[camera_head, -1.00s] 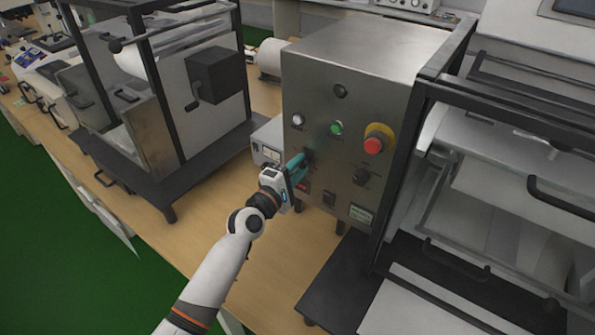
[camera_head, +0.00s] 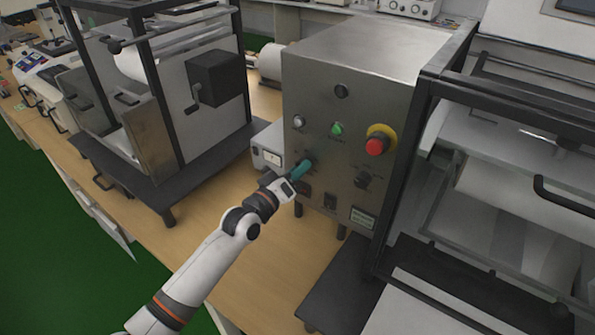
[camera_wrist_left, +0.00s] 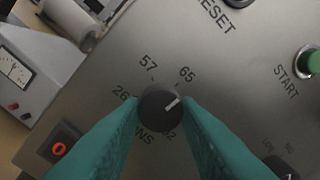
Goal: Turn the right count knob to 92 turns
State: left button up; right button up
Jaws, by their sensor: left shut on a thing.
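The black round count knob (camera_wrist_left: 161,106) is on the front of the grey metal control box (camera_head: 325,85). Around it in the left wrist view are the numbers 26, 57, 65 and a partly covered one ending in 2. Its white pointer line aims up and right in that view, between 65 and the partly covered number. My left gripper (camera_head: 304,165) has teal fingers shut on the knob from both sides, and they hide part of the printing below it. In the head view the fingers mostly cover the knob. My right gripper is out of view.
The panel also has a green start button (camera_head: 337,129), a red stop button on a yellow base (camera_head: 376,146), another black knob (camera_head: 363,180) and a red-marked switch (camera_wrist_left: 59,142). A small meter box (camera_head: 268,147) stands left. Black-framed rigs flank the box.

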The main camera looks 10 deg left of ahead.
pick_arm(q)
jog(key=m+p, duration=0.1)
jog(key=m, duration=1)
jog(key=m+g+p, duration=0.1)
jog(key=m+p, duration=0.1)
jog(key=m, duration=0.9)
jog(key=shift+a+r+m+y, duration=0.1)
jog(key=shift+a+m+y, duration=0.05)
jog(key=shift+m+y, duration=0.2)
jog(key=shift+m, duration=0.25)
jog(key=o, duration=1)
jog(key=shift+c, duration=0.2)
jog(key=b+v, duration=0.2)
jog(key=v, duration=1)
jog(key=shift+b, duration=0.35)
